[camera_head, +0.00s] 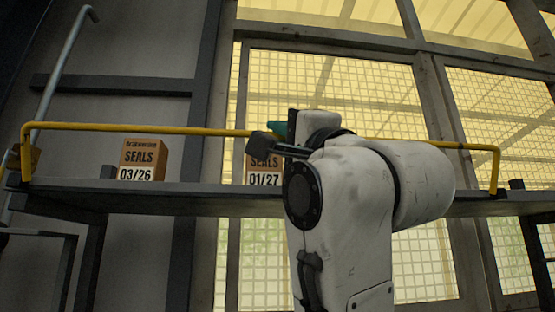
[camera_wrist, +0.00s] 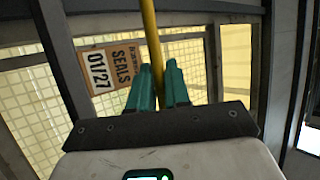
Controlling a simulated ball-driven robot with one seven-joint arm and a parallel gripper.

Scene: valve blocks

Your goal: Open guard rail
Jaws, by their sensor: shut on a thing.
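The yellow guard rail (camera_head: 150,130) runs along the front of a grey shelf, with its left end at an upright by a bracket and its right end bent down to the shelf. My gripper (camera_head: 281,130) is at the middle of the rail, largely hidden behind my white arm in the head view. In the wrist view the yellow rail (camera_wrist: 150,35) passes between the teal fingers of my gripper (camera_wrist: 158,82), which are shut on it. The rail is level and stands above the shelf edge in the head view.
A box marked SEALS 03/26 (camera_head: 141,160) stands on the shelf (camera_head: 205,198) at left. Another marked SEALS 01/27 (camera_head: 263,173) stands behind my gripper and shows in the wrist view (camera_wrist: 110,70). A grey pipe (camera_head: 62,65) rises at far left. Gridded windows stand behind.

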